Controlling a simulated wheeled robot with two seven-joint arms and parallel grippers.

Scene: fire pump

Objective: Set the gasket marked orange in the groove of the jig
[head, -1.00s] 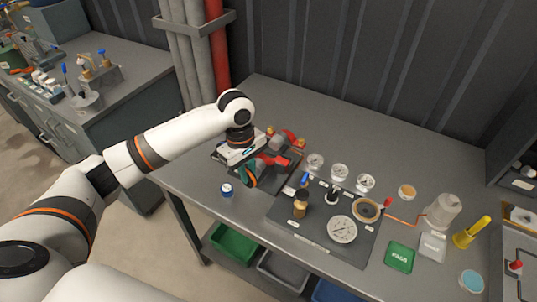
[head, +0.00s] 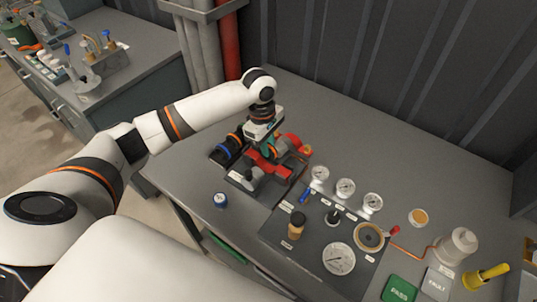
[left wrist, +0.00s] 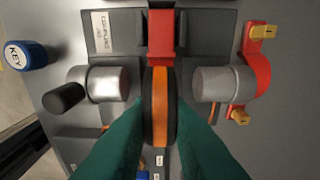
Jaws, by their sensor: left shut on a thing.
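My left gripper (head: 271,152) has its green fingers shut on a black ring with an orange band, the orange-marked gasket (left wrist: 160,105). The gasket stands on edge between the fingertips in the left wrist view. The jig, labelled as a coupling jig, has a red part (left wrist: 160,32) and two metal cylinders, left (left wrist: 108,84) and right (left wrist: 225,84). The gasket is between these cylinders, with a gap on each side. Whether it touches the groove is hidden by the gasket and fingers. In the head view the jig's red body (head: 268,168) is partly covered by my gripper. My right gripper is not in view.
A blue cap marked KEY (head: 220,200) is left of the jig. Dark rings with blue and orange bands (head: 227,148) stand behind it. Gauges (head: 345,187) and a dark panel (head: 300,250) lie to the right. The back of the table is clear.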

